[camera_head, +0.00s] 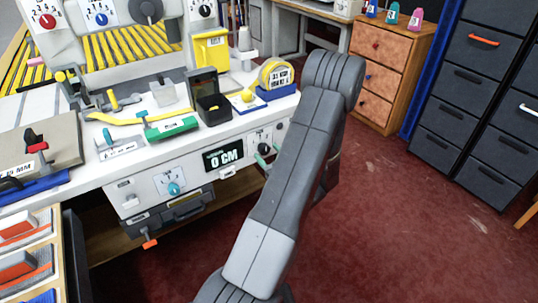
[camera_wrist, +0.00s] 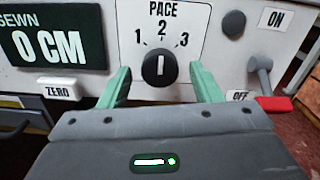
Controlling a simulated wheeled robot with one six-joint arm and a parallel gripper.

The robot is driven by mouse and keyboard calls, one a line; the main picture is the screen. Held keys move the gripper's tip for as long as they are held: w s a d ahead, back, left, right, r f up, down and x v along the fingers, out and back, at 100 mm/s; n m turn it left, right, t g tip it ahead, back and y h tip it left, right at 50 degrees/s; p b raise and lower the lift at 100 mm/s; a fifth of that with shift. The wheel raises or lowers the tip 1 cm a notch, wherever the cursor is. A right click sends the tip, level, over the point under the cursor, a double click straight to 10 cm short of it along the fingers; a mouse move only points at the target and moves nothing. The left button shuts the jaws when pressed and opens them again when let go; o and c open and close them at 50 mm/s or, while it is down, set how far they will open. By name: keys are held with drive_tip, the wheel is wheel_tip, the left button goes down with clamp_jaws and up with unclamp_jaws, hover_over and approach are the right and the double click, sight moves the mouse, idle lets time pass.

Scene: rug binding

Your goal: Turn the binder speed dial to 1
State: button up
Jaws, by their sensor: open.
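The speed dial (camera_wrist: 160,67), a round black knob, sits under the word PACE on a white panel with the numbers 1, 2 and 3 around it. Its white mark is upright, toward the 2. In the wrist view my gripper (camera_wrist: 165,80) is open, with one green finger on each side of the dial. The fingers look apart from the knob; the exact depth gap is hard to tell. In the head view my arm covers part of the panel's right end, and the gripper is mostly hidden there.
In the head view, a wooden drawer unit (camera_head: 390,60) and grey cabinets (camera_head: 470,80) stand beyond open red floor.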

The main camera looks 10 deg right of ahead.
drive_tip(key=c, duration=1)
